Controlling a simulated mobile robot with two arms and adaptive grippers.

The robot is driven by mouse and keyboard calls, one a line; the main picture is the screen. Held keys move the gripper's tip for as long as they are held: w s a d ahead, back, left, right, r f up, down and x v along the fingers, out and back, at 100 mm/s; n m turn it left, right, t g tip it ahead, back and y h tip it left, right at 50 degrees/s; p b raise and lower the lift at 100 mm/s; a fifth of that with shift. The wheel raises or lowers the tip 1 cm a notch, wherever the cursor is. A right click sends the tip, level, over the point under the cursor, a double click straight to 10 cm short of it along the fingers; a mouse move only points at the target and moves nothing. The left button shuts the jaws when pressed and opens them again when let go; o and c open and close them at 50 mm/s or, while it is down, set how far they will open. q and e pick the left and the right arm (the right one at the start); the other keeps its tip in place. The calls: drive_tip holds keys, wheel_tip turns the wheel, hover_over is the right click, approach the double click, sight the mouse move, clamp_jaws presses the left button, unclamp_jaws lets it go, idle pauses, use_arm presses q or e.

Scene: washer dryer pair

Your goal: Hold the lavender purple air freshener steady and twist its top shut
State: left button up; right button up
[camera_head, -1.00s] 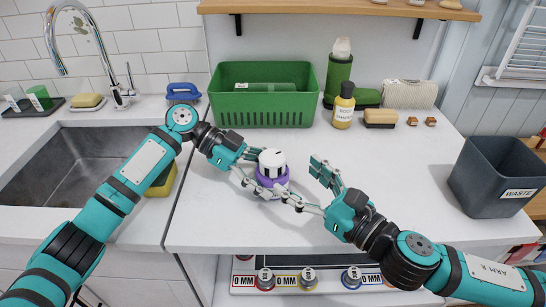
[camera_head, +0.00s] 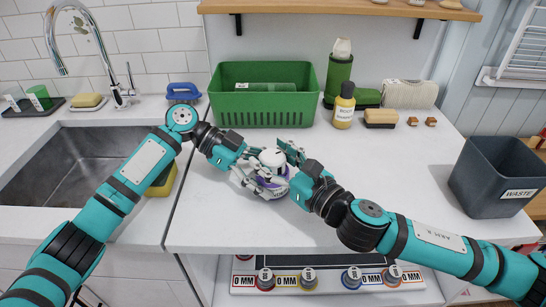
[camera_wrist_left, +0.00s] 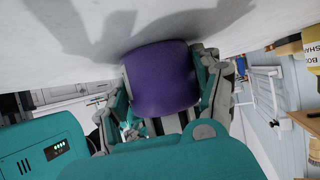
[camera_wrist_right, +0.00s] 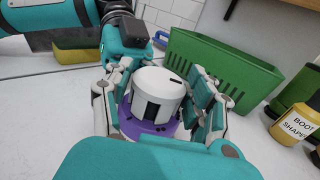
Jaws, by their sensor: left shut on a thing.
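The air freshener stands on the white counter, with a purple base (camera_wrist_left: 162,80) and a white top (camera_wrist_right: 157,92) with dark slots. My left gripper (camera_head: 268,182) is shut on the purple base, one finger on each side in the left wrist view. My right gripper (camera_wrist_right: 160,100) has its fingers spread on either side of the white top. The right finger seems slightly apart from the top; I cannot tell whether the left finger touches it. In the head view, the fingers partly hide the air freshener.
A green basket (camera_head: 265,116) stands behind the grippers. A yellow bottle (camera_head: 343,106), brush (camera_head: 380,118) and green boot (camera_head: 338,75) stand at the back right. A dark waste bin (camera_head: 497,178) is at far right, a sink (camera_head: 75,160) at left.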

drive_tip(key=c, duration=0.7)
drive_tip(key=shift+c, duration=0.2)
drive_tip(key=m+t+h, duration=0.1)
drive_tip(key=h, duration=0.1)
drive_tip(key=m+t+h, duration=0.1)
drive_tip(key=m+h, duration=0.1)
drive_tip(key=shift+a+t, duration=0.15)
drive_tip(key=shift+t, duration=0.15)
drive_tip(key=m+t+h, duration=0.1)
drive_tip(key=m+h, duration=0.1)
drive_tip(key=h, duration=0.1)
drive_tip(key=m+h, duration=0.2)
drive_tip(key=h, duration=0.1)
drive_tip(key=shift+m+t+h, duration=0.3)
drive_tip(key=shift+t+h, duration=0.1)
drive_tip(key=m+h, duration=0.2)
drive_tip(key=h, duration=0.1)
drive_tip(key=m+g+h, duration=0.1)
drive_tip(key=m+h, duration=0.1)
drive_tip(key=h, duration=0.1)
drive_tip(key=shift+h, duration=0.4)
drive_tip(key=shift+m+g+h, duration=1)
drive_tip(key=shift+m+h, duration=0.6)
drive_tip(key=shift+h, duration=0.7)
